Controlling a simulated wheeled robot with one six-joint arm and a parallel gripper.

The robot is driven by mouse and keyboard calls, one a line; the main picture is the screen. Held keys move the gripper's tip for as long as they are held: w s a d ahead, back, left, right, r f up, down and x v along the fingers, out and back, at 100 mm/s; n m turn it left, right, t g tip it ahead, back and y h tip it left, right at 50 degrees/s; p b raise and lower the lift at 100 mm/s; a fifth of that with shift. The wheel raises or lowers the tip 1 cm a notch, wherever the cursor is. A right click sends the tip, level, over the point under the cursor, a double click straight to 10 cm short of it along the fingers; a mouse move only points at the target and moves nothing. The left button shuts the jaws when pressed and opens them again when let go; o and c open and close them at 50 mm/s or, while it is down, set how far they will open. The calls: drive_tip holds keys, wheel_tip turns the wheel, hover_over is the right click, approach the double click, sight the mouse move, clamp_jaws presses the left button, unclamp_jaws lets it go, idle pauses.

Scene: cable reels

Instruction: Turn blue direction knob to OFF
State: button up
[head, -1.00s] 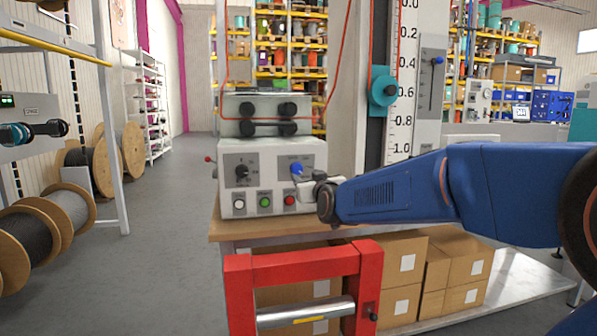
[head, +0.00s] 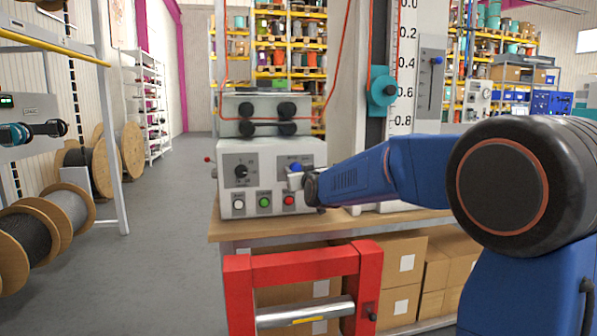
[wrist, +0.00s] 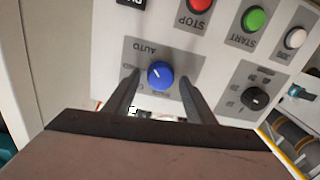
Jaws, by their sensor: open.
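The blue direction knob (wrist: 160,74) sits on a grey plate of the white control box, with a white pointer mark on its face. The lettering AUTO shows beside it in the wrist view; the other labels are too small to read. In the head view the knob (head: 295,167) shows just above my gripper (head: 294,178), partly hidden by it. In the wrist view my gripper (wrist: 157,88) is open, with one finger on each side of the knob. I cannot tell whether either finger touches it. The control box (head: 270,158) stands on a wooden-topped bench.
A black knob (wrist: 255,98) is on the neighbouring plate. A red STOP button (wrist: 200,4), a green START button (wrist: 253,19) and a white button (wrist: 295,38) line the panel. A red frame (head: 300,262) stands before the bench (head: 225,232).

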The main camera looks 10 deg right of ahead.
drive_tip(key=c, duration=1)
drive_tip(key=shift+c, duration=0.2)
drive_tip(key=n, duration=0.8)
drive_tip(key=shift+a, duration=0.15)
drive_tip(key=n, duration=0.4)
drive_tip(key=shift+f+n, duration=0.1)
drive_tip(key=shift+n, duration=0.3)
drive_tip(key=n, duration=0.4)
drive_tip(key=shift+a+f+h, duration=0.1)
drive_tip(key=shift+h, duration=0.2)
drive_tip(key=shift+n, duration=0.4)
